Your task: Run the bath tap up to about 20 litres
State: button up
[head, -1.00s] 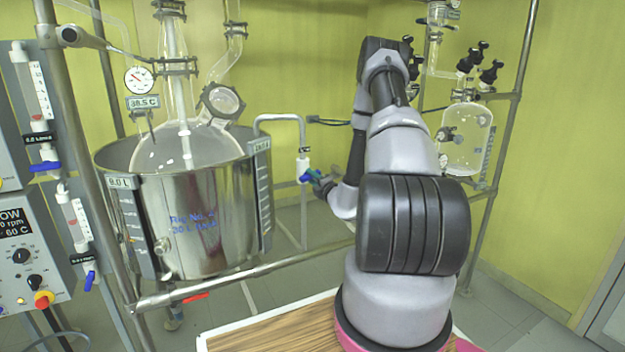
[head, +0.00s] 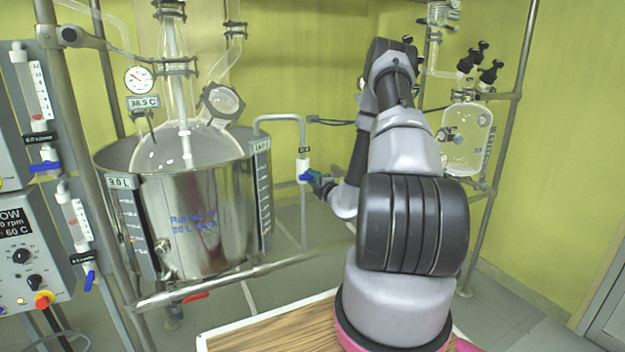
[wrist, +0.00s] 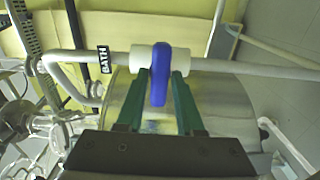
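The bath tap (head: 303,168) is a white valve on a grey bent pipe at the right of the steel bath (head: 205,225). Its blue handle (wrist: 160,75) shows in the wrist view beside a BATH label (wrist: 103,60). My gripper (head: 318,180) is at the tap. In the wrist view the green fingers of my gripper (wrist: 161,85) lie on both sides of the handle, close against it. The bath readout (head: 121,182) shows 9.0 L. A glass flask (head: 187,150) sits in the bath. The water level inside is hidden.
A metal rail (head: 250,272) runs in front of the bath. A red-handled drain valve (head: 195,296) is below it. Flowmeters with blue taps (head: 45,165) and a control box (head: 30,255) stand at left. A second glass vessel (head: 466,140) stands at right.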

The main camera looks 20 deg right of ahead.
jog(key=shift+o, duration=1.2)
jog(key=s, duration=1.1)
jog(key=shift+d, duration=0.2)
jog(key=shift+w+d, duration=0.1)
jog(key=shift+w, duration=0.05)
jog(key=w, duration=1.1)
jog(key=shift+a, duration=0.3)
grip_shut()
